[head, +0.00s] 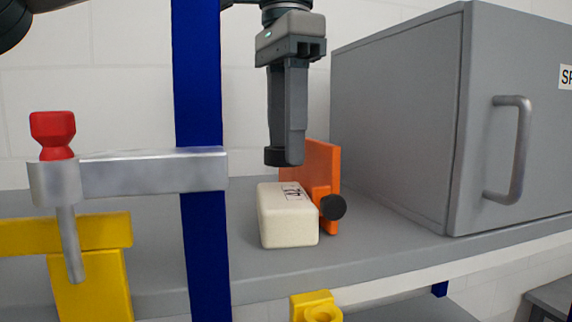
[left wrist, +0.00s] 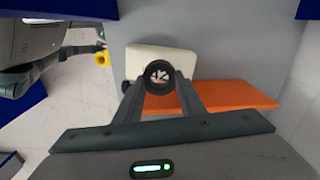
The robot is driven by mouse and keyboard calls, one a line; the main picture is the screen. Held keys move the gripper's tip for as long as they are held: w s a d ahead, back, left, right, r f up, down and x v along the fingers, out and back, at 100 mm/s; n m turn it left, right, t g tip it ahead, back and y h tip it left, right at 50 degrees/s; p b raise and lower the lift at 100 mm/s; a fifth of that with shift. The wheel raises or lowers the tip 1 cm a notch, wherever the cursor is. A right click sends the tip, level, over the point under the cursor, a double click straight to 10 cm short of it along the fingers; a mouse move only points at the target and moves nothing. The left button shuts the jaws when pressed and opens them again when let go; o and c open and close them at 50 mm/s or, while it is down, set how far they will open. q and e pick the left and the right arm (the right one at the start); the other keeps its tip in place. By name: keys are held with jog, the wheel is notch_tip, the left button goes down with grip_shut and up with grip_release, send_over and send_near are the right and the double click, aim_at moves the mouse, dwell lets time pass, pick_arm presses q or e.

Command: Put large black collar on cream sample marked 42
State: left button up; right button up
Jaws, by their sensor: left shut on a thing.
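The cream sample (head: 288,222) is a rounded block lying on the grey shelf, with a label marked 42 on its top; it also shows in the left wrist view (left wrist: 182,62). My left gripper (head: 285,160) points down above the sample and is shut on the black collar (head: 275,156). In the left wrist view the collar (left wrist: 146,78) is a dark ring between the fingertips, and the 42 shows through its opening. In the head view a gap shows between the collar and the sample.
An orange plate (head: 323,160) with a black knob (head: 333,207) stands against the sample's right side. A grey cabinet (head: 400,120) fills the right. A blue post (head: 200,250) and a red-handled clamp (head: 140,174) stand at left. Yellow parts (head: 318,308) sit at the shelf's front.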

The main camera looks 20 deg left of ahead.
aim_at(286, 193)
pick_arm(q)
jog(key=shift+a+f, duration=0.1)
jog(key=shift+f, duration=1.85)
jog(key=shift+f, duration=0.2)
jog(key=o, duration=1)
jog(key=shift+o, duration=0.2)
jog(key=shift+r, duration=0.15)
